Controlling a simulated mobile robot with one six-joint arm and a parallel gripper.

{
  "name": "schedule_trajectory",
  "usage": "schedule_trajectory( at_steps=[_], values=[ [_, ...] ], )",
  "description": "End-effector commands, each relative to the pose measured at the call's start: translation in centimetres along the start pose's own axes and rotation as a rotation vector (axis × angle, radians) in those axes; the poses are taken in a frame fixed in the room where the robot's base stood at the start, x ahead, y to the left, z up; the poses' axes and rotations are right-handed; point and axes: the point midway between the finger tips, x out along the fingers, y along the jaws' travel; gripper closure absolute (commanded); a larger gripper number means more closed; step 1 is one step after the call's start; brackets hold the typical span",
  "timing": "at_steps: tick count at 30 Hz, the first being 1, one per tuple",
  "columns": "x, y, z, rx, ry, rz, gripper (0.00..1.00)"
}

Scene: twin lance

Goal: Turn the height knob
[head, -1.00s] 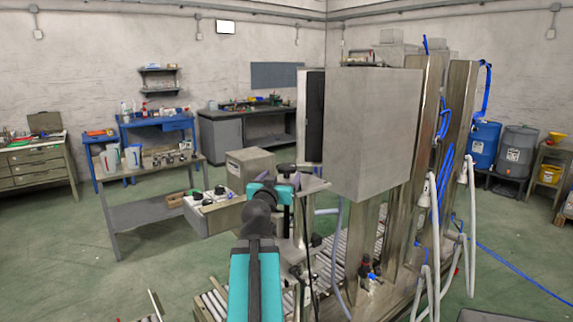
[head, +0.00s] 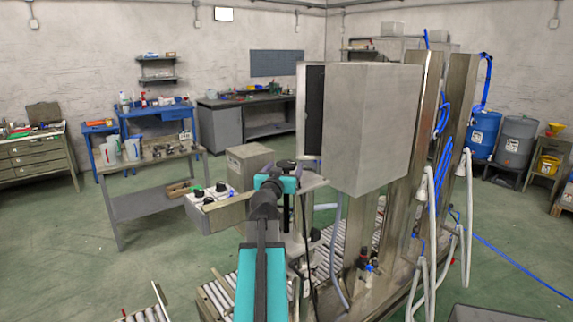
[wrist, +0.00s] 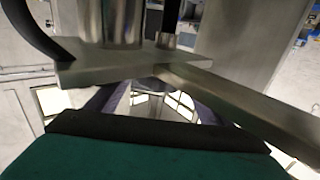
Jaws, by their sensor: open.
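A black knob (head: 285,166) sits on top of an upright post on the machine in the head view; I take it as the height knob. My teal and black arm reaches up to it, and its teal end (head: 288,183) overlaps the post just below the knob. The fingertips are hidden there. In the wrist view my gripper (wrist: 152,106) shows two dark fingers spread apart, with nothing clearly between them. A metal plate (wrist: 95,70) with a shiny cylinder (wrist: 123,22) on it lies just beyond the fingers. I cannot make out the knob in the wrist view.
A large grey cabinet (head: 368,125) stands close on the right of my arm. A roller conveyor (head: 215,295) runs below. Hoses (head: 425,225) hang at the right. Open floor (head: 80,260) lies left.

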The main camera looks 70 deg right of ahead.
Motion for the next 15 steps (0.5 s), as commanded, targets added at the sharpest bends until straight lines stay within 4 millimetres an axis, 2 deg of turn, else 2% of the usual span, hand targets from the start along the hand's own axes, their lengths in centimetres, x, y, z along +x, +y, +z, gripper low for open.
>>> schedule_trajectory(
  at_steps=[6,15],
  values=[
    [2.0,-0.1,-0.1,0.0,0.0,0.0,0.26],
    [3.0,0.0,0.0,0.0,0.0,0.0,0.26]
  ],
)
